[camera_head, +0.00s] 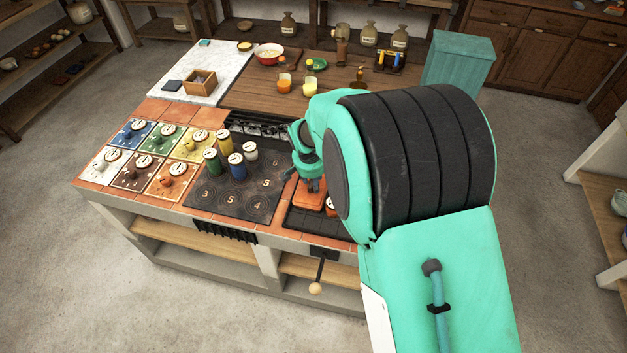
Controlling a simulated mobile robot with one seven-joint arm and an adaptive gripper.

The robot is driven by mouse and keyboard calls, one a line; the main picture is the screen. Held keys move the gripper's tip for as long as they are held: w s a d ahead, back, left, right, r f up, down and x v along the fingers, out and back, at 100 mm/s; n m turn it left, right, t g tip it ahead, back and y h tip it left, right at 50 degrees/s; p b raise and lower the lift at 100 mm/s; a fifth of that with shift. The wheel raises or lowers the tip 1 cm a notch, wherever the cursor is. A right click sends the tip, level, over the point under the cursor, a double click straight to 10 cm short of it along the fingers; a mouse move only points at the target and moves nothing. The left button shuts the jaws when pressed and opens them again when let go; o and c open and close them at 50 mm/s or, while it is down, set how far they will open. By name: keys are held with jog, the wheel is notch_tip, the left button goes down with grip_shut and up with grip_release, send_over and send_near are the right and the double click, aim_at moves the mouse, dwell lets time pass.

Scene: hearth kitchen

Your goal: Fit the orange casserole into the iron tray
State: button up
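The orange casserole (306,199) is at the right part of the stove counter, at the dark iron tray (301,221). I cannot tell whether it sits fully down in the tray or is held a little above it. My gripper (313,186) points down right at the top of the casserole. Its fingers are too small and dark to show whether they are open or shut on it. My arm hides the right side of the tray. A small white-topped thing (330,203) shows beside the casserole, partly hidden by my arm.
Several coloured canisters (237,166) stand on the dark numbered stove plate (234,196) left of the tray. Coloured square plates with knobs (145,160) lie farther left. A lever with a round wooden knob (316,288) sticks out below the tray. Jars and a red-rimmed bowl (269,55) stand behind.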

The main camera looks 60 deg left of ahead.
aim_at(312, 194)
jog(key=shift+r, duration=0.15)
jog(key=p+v, duration=0.2)
jog(key=v, duration=1)
dwell(1.1)
